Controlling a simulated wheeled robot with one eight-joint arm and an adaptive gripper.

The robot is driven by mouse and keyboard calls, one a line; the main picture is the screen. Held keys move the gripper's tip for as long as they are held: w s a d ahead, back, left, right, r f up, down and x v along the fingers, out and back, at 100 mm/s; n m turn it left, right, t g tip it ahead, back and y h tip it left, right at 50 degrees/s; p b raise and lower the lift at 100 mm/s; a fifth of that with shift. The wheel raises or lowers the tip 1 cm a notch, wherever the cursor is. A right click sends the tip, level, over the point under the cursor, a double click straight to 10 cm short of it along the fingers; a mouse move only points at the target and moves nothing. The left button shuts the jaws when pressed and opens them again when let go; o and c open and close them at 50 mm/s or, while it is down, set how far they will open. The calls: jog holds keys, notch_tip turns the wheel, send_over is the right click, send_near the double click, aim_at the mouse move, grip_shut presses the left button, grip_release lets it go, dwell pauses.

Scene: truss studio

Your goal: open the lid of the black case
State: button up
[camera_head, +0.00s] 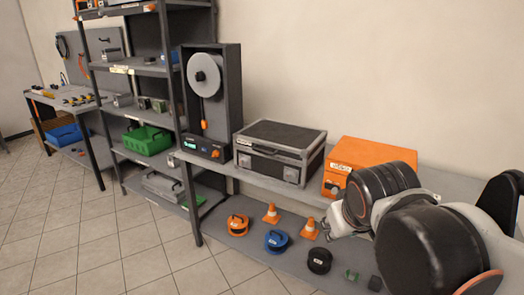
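The black case (277,154) sits on the grey bench top, near its middle. It has a dark lid with light grey edges and corners, and its lid is down. Its front faces me, with a handle or latch strip and a light patch on the right part. My arm reaches in from the right. My gripper (327,232) is small in view, below and to the right of the case, in front of the bench edge and apart from the case. Its fingers are too small to tell whether they are open, and part of it is hidden by my arm.
An orange box (350,155) stands right of the case, partly behind my arm. A dark machine with a grey disc (205,75) stands left of it. The lower shelf (262,258) holds orange and blue round reels and small cones. Tiled floor (110,240) is clear at left.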

jog(key=w+a+r+n+t+h+p, duration=0.1)
jog(key=w+a+r+n+h+p, duration=0.15)
jog(key=w, duration=1.25)
jog(key=w+a+r+n+t+h+p, duration=0.1)
jog(key=w+a+r+n+h+p, duration=0.15)
jog(key=w, duration=1.15)
jog(key=w+a+f+p, duration=0.1)
jog(key=w+a+f, duration=0.15)
jog(key=w, duration=0.45)
jog(key=n+t+h, duration=0.3)
jog(key=n+t, duration=0.1)
send_near(262, 151)
jog(key=x, duration=0.9)
jog(key=shift+f+p, duration=0.1)
jog(key=shift+p, duration=0.3)
grip_shut()
